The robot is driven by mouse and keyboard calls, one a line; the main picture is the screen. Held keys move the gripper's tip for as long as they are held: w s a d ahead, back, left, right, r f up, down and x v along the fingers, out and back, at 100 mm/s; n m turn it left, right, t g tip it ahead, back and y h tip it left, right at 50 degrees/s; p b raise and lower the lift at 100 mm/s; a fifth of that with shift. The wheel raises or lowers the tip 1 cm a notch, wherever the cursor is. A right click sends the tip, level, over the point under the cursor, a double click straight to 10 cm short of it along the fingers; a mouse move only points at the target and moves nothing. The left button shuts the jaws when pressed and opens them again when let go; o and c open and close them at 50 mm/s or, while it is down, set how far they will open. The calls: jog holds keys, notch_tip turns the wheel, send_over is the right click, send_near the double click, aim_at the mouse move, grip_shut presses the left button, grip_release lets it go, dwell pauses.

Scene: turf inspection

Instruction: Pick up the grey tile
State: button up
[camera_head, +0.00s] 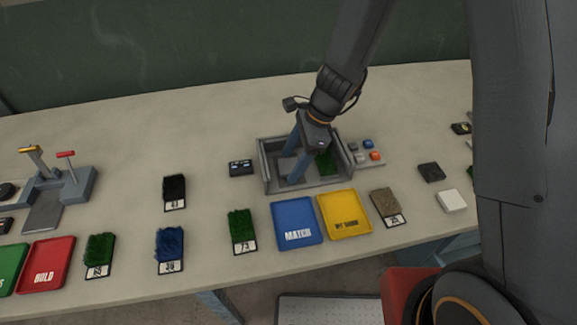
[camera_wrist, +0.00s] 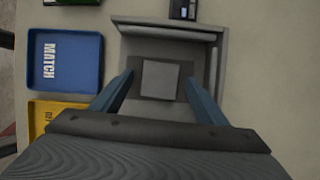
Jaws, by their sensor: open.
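The grey tile (camera_wrist: 160,80) is a light grey square lying flat on a darker square patch inside a grey walled tray (camera_wrist: 150,28). In the head view the tray (camera_head: 265,172) stands mid-table, and a grey piece (camera_head: 286,166) shows in its left part, partly behind my fingers. My gripper (camera_wrist: 160,76) is open, its two blue fingers on either side of the tile, with gaps between them and it. In the head view my gripper (camera_head: 297,158) points down into the tray. Whether the fingertips reach tile height cannot be told.
A green turf sample (camera_head: 326,163) is in the tray's right part. A blue MATCH tray (camera_head: 297,221) and a yellow tray (camera_head: 345,214) lie in front. A small dark device (camera_head: 241,168) stands left, a button panel (camera_head: 368,152) right. Several turf samples line the front.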

jog(key=shift+c, duration=0.2)
jog(key=c, duration=1.2)
jog(key=shift+o, duration=0.2)
jog(key=shift+r, duration=0.15)
